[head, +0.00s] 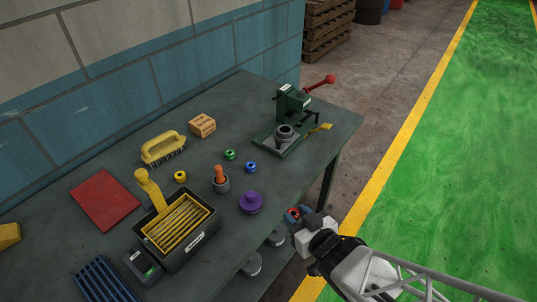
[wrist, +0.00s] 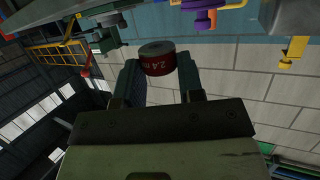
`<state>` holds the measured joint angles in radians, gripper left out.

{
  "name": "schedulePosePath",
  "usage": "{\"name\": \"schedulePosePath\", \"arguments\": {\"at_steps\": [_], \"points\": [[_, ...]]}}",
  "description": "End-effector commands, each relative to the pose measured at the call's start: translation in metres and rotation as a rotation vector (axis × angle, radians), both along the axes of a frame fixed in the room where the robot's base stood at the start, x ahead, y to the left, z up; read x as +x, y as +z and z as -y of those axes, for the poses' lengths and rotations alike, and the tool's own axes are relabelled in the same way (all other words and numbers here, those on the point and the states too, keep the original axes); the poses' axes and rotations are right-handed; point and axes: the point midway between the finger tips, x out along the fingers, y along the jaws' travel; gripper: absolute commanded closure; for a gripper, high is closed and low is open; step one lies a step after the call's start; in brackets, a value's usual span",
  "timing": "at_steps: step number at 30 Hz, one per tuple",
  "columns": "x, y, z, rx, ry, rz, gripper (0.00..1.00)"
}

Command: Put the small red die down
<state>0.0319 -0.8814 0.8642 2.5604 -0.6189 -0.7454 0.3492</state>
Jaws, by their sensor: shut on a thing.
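The small red die (wrist: 158,65) is a short round piece with a dark grey top and "2.4" printed on its red side. My gripper (wrist: 158,72) is shut on it, one finger on each side. In the head view my gripper (head: 297,214) is just off the table's front edge, right of the purple knobbed piece, and only a bit of red shows between the fingers. The die is clear of the table top. A green die (head: 230,155), a blue die (head: 251,167) and a yellow die (head: 180,176) stand on the table.
The dark table (head: 210,261) holds a green lever press (head: 283,136), purple knobbed piece (head: 251,202), orange-handled cup (head: 221,184), yellow brush (head: 163,149), wooden block (head: 202,125), red pad (head: 105,200) and black tray (head: 206,233). Bare table lies around the green and blue dies.

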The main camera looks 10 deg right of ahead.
Motion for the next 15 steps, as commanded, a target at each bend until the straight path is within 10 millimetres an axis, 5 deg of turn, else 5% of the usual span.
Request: {"name": "schedulePosePath", "arguments": {"at_steps": [15], "points": [[0.011,0.0,-0.002,0.001,0.002,-0.002,0.92]]}}
